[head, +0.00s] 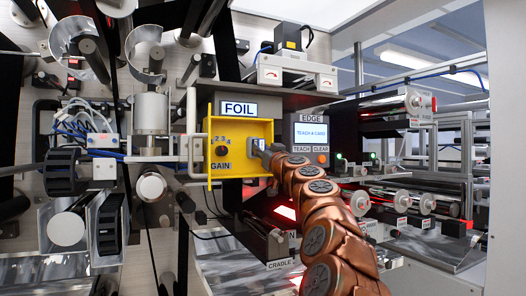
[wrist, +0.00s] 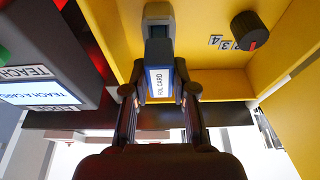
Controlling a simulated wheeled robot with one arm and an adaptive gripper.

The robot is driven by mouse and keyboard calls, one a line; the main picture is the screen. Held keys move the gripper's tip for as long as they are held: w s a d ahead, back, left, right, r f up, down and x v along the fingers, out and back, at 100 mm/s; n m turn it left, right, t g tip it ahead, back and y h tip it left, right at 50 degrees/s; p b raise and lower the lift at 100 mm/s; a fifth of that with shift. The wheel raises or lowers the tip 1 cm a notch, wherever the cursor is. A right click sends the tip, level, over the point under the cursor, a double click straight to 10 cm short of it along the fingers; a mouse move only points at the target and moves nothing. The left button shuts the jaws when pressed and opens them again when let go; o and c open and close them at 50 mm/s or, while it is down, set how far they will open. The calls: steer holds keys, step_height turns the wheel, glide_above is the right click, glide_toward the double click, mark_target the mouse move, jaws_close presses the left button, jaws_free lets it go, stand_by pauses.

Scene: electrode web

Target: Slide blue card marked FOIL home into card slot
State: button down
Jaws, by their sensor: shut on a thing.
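My gripper (wrist: 160,98) is shut on the blue card marked FOIL CARD (wrist: 159,82), with one dark finger on each side of it. The card's white label faces the wrist camera. Its far end is at the grey card slot (wrist: 158,12) on the yellow panel and lines up with it. I cannot tell how deep the card sits. In the head view my gripper (head: 268,155) reaches into the yellow box (head: 240,127) from the right, and my fingers and arm largely hide the card.
A dark GAIN knob (head: 222,151) sits beside the slot inside the yellow box, whose walls stand close around my gripper. The EDGE unit (head: 311,130), with a TEACH A CARD screen, stands just right. A FOIL display (head: 239,107) is above the box.

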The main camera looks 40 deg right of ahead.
steer(key=shift+w+d, duration=0.35)
steer(key=shift+w, duration=0.55)
steer(key=c, duration=0.9)
jaws_free()
steer(key=shift+o, duration=0.2)
steer(key=shift+s, duration=0.1)
steer(key=v, duration=1.2)
stand_by(0.5)
